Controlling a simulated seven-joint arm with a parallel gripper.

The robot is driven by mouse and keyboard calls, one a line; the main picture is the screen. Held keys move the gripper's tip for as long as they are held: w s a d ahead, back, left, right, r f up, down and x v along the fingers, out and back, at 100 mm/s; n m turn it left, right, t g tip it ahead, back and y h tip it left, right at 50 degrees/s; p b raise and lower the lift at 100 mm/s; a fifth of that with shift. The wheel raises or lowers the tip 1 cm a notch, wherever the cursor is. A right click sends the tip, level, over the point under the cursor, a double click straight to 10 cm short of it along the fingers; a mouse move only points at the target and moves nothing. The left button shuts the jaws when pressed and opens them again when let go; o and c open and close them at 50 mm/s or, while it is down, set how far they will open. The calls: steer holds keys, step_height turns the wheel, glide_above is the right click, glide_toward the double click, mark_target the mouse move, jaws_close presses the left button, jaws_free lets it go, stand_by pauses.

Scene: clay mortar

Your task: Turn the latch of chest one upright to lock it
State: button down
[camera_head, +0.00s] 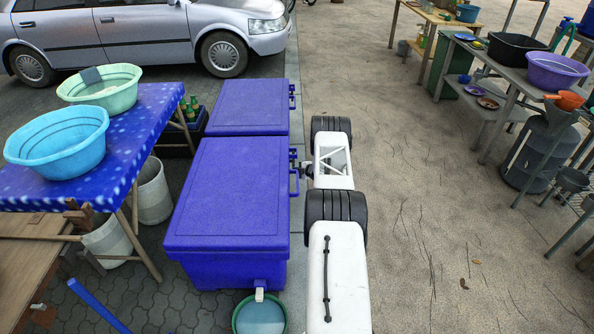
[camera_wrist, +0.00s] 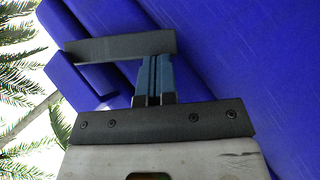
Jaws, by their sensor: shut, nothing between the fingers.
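Two blue lidded chests stand in a row in the head view: a larger near one (camera_head: 230,200) and a far one (camera_head: 248,105). No label shows which is chest one. My gripper (camera_head: 306,168) is at the right side of the near chest, by its small dark latch (camera_head: 293,156). In the wrist view my gripper's fingers (camera_wrist: 154,62) are shut together with nothing between them. Their tips are at a dark flat bar (camera_wrist: 110,48), apparently the latch, lying across the picture by the blue chest wall (camera_wrist: 260,60). I cannot tell whether they touch it.
A blue handle (camera_head: 294,183) sticks out of the near chest's side. A green-rimmed basin (camera_head: 259,316) stands under its spout. A blue-covered table (camera_head: 130,130) with basins is left of the chests. Open pavement (camera_head: 430,180) lies right of my arm.

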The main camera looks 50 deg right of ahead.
steer(key=shift+f+t, duration=0.2)
steer(key=shift+t, duration=0.1)
steer(key=f+n+t, duration=0.1)
steer(key=w+d+f+n+t+h, duration=0.1)
steer(key=n+t, duration=0.1)
steer(key=shift+f, duration=0.15)
stand_by(0.5)
steer(key=shift+w+d, duration=0.15)
steer(key=shift+d, duration=0.05)
stand_by(0.6)
steer(key=s, duration=1)
stand_by(0.4)
stand_by(0.4)
